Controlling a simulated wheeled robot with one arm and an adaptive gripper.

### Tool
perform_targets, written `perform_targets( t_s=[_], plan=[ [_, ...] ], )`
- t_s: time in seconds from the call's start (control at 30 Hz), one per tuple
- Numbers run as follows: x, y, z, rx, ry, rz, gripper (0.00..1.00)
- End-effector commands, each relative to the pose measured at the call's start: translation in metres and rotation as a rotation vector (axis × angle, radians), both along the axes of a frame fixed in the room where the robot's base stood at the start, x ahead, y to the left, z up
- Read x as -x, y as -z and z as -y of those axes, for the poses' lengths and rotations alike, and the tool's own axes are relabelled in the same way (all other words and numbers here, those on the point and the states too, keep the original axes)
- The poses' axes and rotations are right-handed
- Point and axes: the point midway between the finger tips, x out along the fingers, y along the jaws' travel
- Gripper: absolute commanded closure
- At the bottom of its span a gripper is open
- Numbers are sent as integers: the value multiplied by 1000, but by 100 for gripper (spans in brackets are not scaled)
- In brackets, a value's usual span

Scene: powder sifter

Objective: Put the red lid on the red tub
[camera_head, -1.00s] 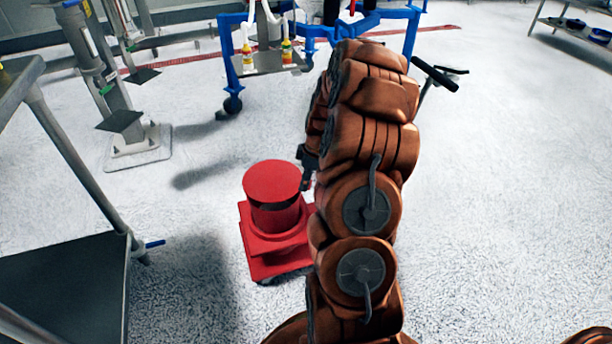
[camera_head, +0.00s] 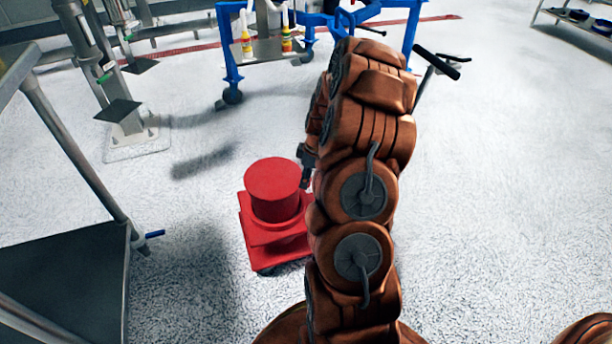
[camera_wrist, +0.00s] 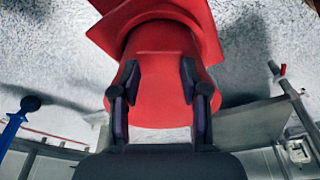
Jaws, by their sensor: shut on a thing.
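The red lid (camera_head: 272,178) sits at the top of the red tub (camera_head: 274,208) in the head view, with no dark gap visible between them. The tub stands upright on a square red base on the floor. My gripper (camera_head: 306,168) is at the lid's right side, partly hidden by my arm. In the wrist view, the dark fingers (camera_wrist: 159,78) lie over the red lid (camera_wrist: 156,112), one on either side of its middle, and I take them as shut on it. The tub's red base (camera_wrist: 150,15) is at the top of that view. The exact finger contact is hidden.
A grey metal table (camera_head: 60,285) stands at the left. A blue wheeled frame (camera_head: 226,50) and a grey stand (camera_head: 125,130) are at the back. A shelf (camera_head: 575,22) is at the far right. The floor around the tub is clear.

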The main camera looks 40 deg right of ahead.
Motion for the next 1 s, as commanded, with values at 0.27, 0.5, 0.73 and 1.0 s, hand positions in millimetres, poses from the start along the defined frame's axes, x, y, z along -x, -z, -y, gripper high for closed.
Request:
perform_targets(
  t_s=[0.27,0.5,0.73,1.0],
  plan=[
    [0,2,0,0,0,0,90],
    [0,5,0,0,0,0,90],
    [0,8,0,0,0,0,90],
    [0,8,0,0,0,0,30]
  ],
)
